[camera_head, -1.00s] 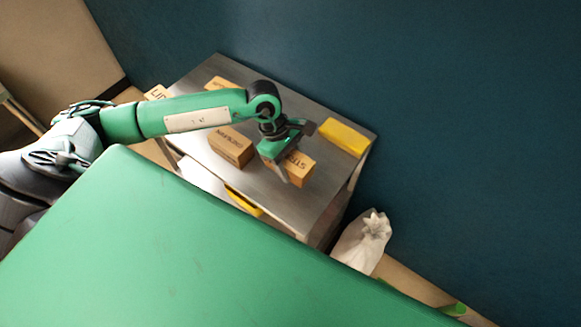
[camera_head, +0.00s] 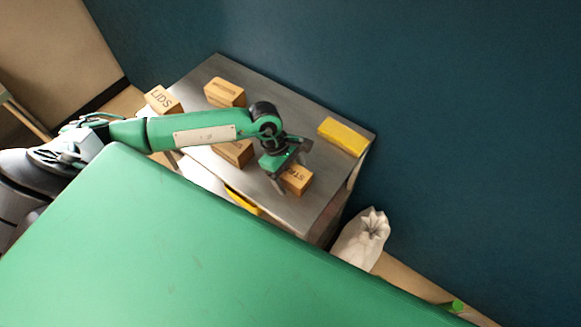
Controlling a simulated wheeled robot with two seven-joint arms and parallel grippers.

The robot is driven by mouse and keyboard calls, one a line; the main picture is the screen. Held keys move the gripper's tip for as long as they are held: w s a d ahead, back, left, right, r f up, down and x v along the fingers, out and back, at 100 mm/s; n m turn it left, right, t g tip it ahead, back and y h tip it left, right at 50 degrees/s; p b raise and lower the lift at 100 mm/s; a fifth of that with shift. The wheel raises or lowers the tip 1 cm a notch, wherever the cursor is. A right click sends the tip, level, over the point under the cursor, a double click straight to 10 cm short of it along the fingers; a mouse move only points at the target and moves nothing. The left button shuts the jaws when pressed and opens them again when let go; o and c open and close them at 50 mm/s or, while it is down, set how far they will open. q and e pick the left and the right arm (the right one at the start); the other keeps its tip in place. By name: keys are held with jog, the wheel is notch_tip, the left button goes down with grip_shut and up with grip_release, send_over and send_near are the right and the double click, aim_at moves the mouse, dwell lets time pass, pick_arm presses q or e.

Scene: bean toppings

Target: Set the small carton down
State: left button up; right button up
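The small carton (camera_head: 299,179), brown with dark lettering that starts "STA", is over the right part of the grey metal table (camera_head: 300,214). My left gripper (camera_head: 288,176) reaches in from the left above the table. Its fingers stand at the carton's left and upper sides, and it appears shut on the carton. The gripper and wrist hide part of the carton. I cannot tell whether its underside touches the tabletop. My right gripper is not in view.
Brown cartons stand on the table at the back (camera_head: 225,92) and under my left arm (camera_head: 235,153). A carton marked LIDS (camera_head: 162,100) is at the left. A yellow block (camera_head: 343,136) lies on the far right edge. A white sack (camera_head: 363,240) stands beside the table.

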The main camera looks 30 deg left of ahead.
pick_arm(q)
jog(key=shift+r, duration=0.15)
jog(key=b+v, duration=0.3)
jog(key=v, duration=0.8)
jog(key=shift+a+r+b, duration=0.1)
jog(key=shift+r+b, duration=0.05)
jog(key=shift+b, duration=0.15)
jog(key=shift+a+r, duration=0.1)
jog(key=shift+r, duration=0.15)
